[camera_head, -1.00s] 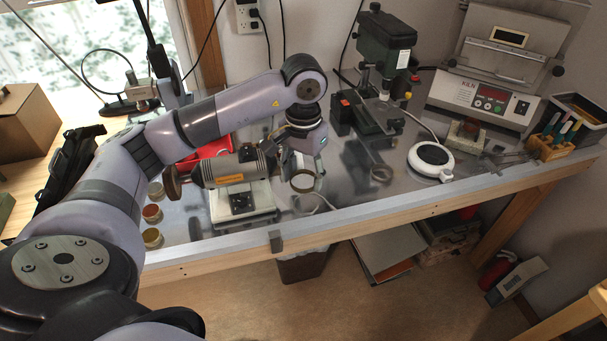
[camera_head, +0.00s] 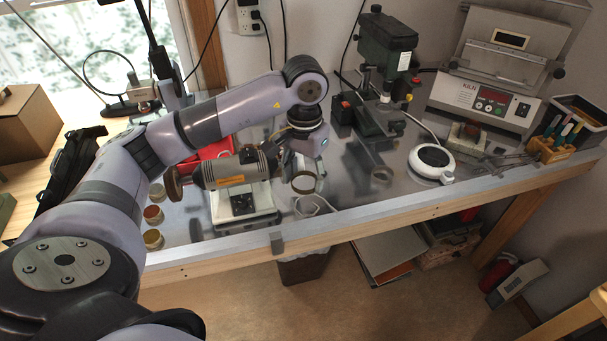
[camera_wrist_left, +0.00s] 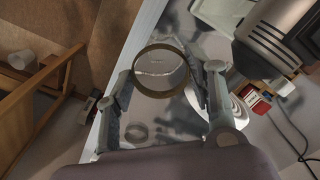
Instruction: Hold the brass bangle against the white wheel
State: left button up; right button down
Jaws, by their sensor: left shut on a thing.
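The brass bangle (camera_head: 304,192) is a thin ring held in my left gripper (camera_head: 305,172), over the front of the steel bench. In the left wrist view the bangle (camera_wrist_left: 165,93) sits between the two fingers of the left gripper (camera_wrist_left: 160,72), which is shut on it. A whitish round disc, apparently the white wheel (camera_wrist_left: 238,103), shows partly behind the right-hand finger, beside the grey motor (camera_wrist_left: 262,38). In the head view my gripper and wrist hide that end of the motor. I cannot tell whether bangle and wheel touch. My right gripper is out of view.
The motor (camera_head: 228,172) stands left of my gripper, with a brown wheel (camera_head: 173,184) on its far end. Small tins (camera_head: 153,214) line the bench's left. A drill press (camera_head: 387,50) and a round white device (camera_head: 431,160) stand to the right.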

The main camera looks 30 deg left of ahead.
pick_arm(q)
jog(key=shift+w+d+r+b, duration=0.1)
jog(key=shift+w+r+b, duration=0.15)
jog(key=shift+b, duration=0.05)
dwell(0.5)
jog(key=shift+f+b, duration=0.1)
jog(key=shift+b, duration=0.7)
dwell(1.0)
jog(key=shift+b, duration=0.35)
dwell(0.7)
jog(key=shift+s+b, duration=0.1)
jog(key=shift+b, duration=0.45)
dwell(0.6)
dwell(0.4)
